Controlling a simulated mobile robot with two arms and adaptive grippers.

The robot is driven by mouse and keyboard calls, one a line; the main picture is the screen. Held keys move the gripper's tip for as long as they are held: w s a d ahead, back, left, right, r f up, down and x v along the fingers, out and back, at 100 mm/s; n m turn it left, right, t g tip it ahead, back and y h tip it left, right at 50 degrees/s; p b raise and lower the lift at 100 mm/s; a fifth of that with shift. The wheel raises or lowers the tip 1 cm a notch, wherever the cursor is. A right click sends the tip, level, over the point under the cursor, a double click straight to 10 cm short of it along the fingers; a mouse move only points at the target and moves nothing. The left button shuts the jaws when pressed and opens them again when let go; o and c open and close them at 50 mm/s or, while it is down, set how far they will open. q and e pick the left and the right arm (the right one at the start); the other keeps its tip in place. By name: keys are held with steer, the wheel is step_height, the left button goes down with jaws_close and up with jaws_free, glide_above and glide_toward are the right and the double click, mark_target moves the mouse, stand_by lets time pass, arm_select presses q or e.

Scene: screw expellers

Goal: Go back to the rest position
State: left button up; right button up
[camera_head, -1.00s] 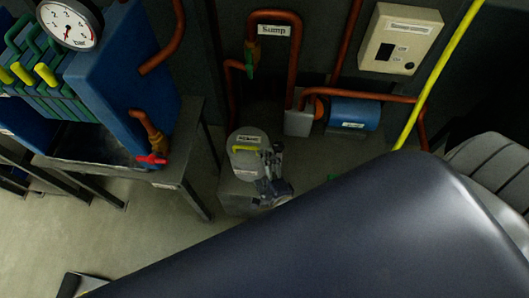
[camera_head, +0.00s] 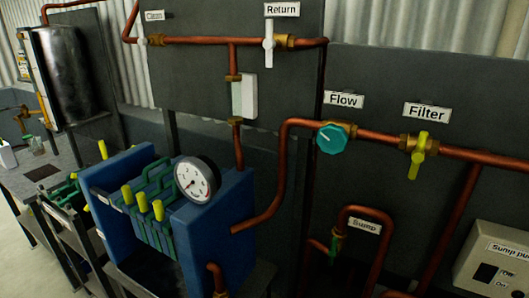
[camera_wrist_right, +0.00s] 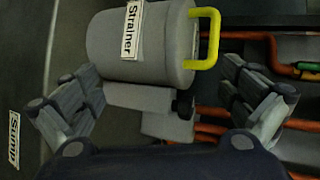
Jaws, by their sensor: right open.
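My right gripper (camera_wrist_right: 165,110) shows in the right wrist view with its two fingers spread wide apart, and nothing is between the fingertips except the view beyond. Past the fingers is a grey cylinder labelled Strainer (camera_wrist_right: 165,45) with a yellow handle (camera_wrist_right: 212,40) on its side. The fingers look apart from the strainer and its handle. No gripper shows in the head view now, and my left gripper is in neither current view.
The head view shows a blue filter press (camera_head: 225,215) with a pressure gauge (camera_head: 197,180). Copper pipes carry a teal Flow knob (camera_head: 333,138), a yellow Filter valve (camera_head: 418,155) and a white Return valve (camera_head: 268,42). A pump switch box (camera_head: 492,262) is at lower right. A dark tank (camera_head: 66,72) stands at left.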

steer(key=s+f+n+g+y, duration=0.1)
steer(key=s+f+n+g, duration=0.6)
steer(key=s+f+n, duration=0.8)
steer(key=s+d+f+n+g, duration=0.2)
steer(key=s+d+f+n, duration=0.1)
steer(key=s, duration=0.5)
steer(key=s+d+f+n+g+h, duration=0.1)
steer(key=s+d+f+n+g, duration=0.2)
steer(key=s+f, duration=0.3)
steer(key=s, duration=0.3)
steer(key=shift+d+f, duration=0.3)
steer(key=shift+d, duration=0.05)
